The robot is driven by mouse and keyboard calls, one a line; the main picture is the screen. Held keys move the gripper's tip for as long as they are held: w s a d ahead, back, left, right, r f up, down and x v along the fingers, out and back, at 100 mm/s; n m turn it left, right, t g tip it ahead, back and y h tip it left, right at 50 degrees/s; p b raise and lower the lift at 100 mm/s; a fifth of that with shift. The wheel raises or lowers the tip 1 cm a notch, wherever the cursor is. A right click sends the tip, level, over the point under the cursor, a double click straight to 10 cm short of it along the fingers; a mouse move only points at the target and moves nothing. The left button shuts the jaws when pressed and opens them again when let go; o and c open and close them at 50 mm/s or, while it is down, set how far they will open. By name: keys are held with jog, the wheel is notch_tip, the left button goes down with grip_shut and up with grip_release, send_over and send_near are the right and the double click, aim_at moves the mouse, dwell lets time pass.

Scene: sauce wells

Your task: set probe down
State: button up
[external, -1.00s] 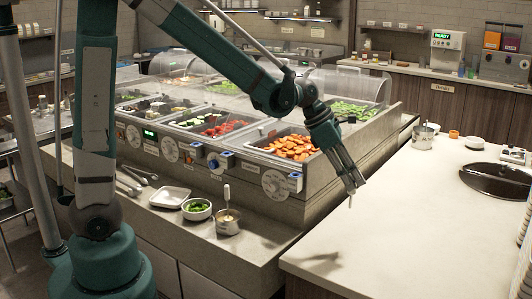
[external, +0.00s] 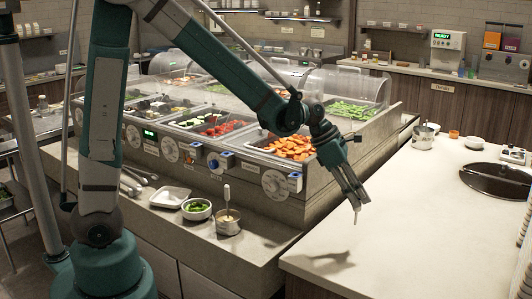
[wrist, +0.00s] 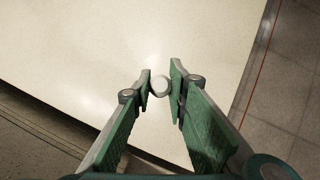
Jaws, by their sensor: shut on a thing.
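The probe is a small, thin pale piece (external: 356,215) hanging below my gripper (external: 357,202) in the external view. In the wrist view its round whitish end (wrist: 160,86) sits between the two green fingers of my gripper (wrist: 160,84). My gripper is shut on the probe and points down over the near left part of the pale counter (external: 415,240). The tip looks above the counter top, with a shadow on the counter to the left. The exact height cannot be told.
The counter around the gripper is bare. The food bar with pans (external: 291,147) is on the left. A gap separates the counter from its lower ledge (external: 262,240).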

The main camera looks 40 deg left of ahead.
aim_at(356, 215)
jog(key=shift+f+b, duration=0.3)
jog(key=shift+f, duration=1.6)
jog(key=shift+f+b, duration=0.45)
jog(key=shift+f, duration=1.4)
jog(key=shift+f, duration=0.2)
jog(key=o, duration=0.9)
jog(key=shift+r, duration=0.15)
jog(key=shift+r, duration=0.15)
jog(key=shift+p+v, duration=1.15)
jog(key=shift+v, duration=4.75)
